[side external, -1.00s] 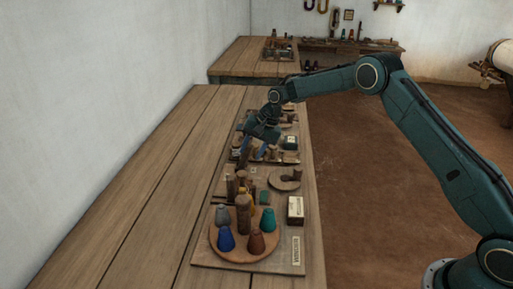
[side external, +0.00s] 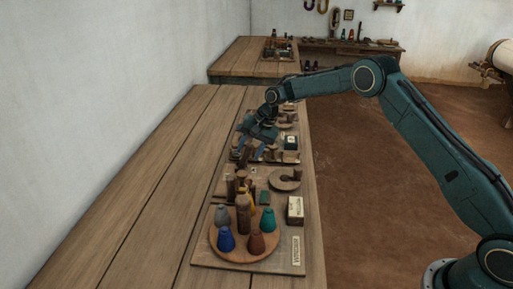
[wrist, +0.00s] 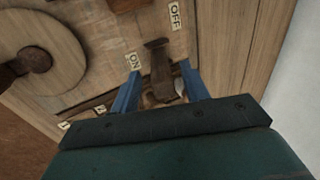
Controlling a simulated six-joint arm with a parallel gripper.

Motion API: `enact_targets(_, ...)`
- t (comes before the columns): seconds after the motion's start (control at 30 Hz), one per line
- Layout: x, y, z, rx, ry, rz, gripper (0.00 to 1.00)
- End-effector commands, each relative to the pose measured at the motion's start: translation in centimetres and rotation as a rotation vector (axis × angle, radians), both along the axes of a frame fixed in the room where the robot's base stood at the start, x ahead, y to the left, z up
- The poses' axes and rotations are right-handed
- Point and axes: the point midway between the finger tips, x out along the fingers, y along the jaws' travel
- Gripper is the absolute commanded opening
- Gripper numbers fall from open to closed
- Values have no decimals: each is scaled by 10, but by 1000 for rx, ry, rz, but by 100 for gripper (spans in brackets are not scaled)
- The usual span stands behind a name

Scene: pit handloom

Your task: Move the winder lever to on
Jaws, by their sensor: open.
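The winder lever (wrist: 160,72) is a dark brown wooden piece in the wrist view, with a wider cap at its far end. The cap lies between a pale "ON" label (wrist: 134,61) at left and a pale "OFF" label (wrist: 175,15) at upper right. My gripper (wrist: 160,68) is open, its two blue fingers on either side of the lever. I cannot tell whether either finger touches it. In the side external view my gripper (side external: 241,150) is low over the far part of the boards, and the lever cannot be made out there.
A round wooden disc (wrist: 60,50) with a dark knob lies left of the lever. In the side external view, a round tray (side external: 219,243) with several coloured cones stands nearer the camera. A small box (side external: 295,210) is beside it. The table's left side is clear.

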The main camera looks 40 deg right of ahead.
Motion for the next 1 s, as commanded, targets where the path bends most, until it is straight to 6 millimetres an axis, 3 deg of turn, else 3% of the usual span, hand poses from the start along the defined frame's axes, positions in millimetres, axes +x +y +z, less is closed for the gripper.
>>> enact_targets(0.37, 0, 0, 6, 0, -1, 0, 45)
enact_targets(1.0, 0, 0, 46, 0, -3, 0, 45)
